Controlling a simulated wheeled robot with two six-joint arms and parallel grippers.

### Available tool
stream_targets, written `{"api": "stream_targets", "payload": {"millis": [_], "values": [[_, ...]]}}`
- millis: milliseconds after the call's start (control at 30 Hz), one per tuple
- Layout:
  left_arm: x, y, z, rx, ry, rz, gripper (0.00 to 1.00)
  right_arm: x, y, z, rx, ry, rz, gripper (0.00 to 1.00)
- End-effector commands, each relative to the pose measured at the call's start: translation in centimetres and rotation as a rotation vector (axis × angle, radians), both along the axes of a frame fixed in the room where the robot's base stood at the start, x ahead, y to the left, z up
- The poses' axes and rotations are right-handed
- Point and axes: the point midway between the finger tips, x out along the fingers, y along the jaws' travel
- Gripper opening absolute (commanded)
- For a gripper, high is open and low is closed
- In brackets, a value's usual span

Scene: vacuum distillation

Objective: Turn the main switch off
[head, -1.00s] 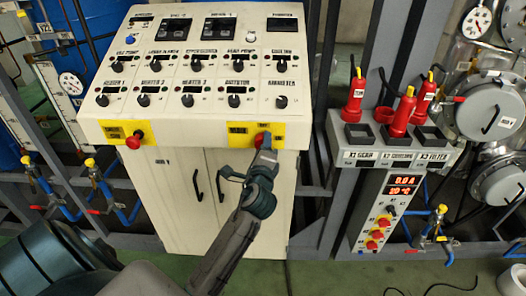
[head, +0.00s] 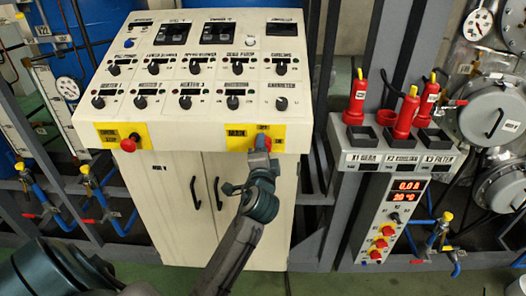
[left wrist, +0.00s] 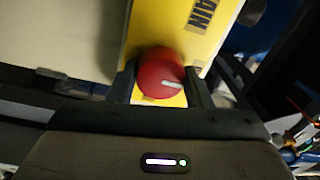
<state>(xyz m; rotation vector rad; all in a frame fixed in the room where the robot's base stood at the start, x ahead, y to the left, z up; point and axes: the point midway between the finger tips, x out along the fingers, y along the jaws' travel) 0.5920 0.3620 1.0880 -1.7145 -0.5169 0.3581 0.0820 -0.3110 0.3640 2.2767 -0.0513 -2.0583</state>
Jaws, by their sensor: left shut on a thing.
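The main switch is a round red knob (left wrist: 160,75) with a white mark, on a yellow plate (left wrist: 170,30) lettered "MAIN". In the head view this yellow plate (head: 237,131) is on the right part of the control cabinet's front edge. My left gripper (head: 262,146) is at the plate and covers most of the knob there. In the left wrist view the fingers of my left gripper (left wrist: 160,88) are on either side of the knob, shut on it. The white mark points to the right and slightly down. My right gripper is not in view.
The cream control cabinet (head: 165,210) carries several black knobs on its sloped top. A red push button (head: 128,145) sits on another yellow plate to the left. A grey stand (head: 385,160) with red plugs is at the right. Pipes and valves flank the cabinet.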

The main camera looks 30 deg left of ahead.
Motion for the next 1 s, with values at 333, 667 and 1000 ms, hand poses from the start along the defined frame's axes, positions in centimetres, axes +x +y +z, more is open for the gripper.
{"api": "stream_targets", "payload": {"millis": [333, 667, 1000], "values": [[0.0, 0.0, 0.0, -0.007, -0.004, 0.0, 0.23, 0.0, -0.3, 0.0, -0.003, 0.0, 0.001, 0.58], [0.0, 0.0, 0.0, -0.005, -0.003, 0.0, 0.67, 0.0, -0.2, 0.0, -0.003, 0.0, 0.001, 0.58], [-1.8, -1.1, -0.4, -0.009, -0.003, -0.001, 0.67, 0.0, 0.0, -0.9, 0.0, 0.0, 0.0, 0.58]]}}
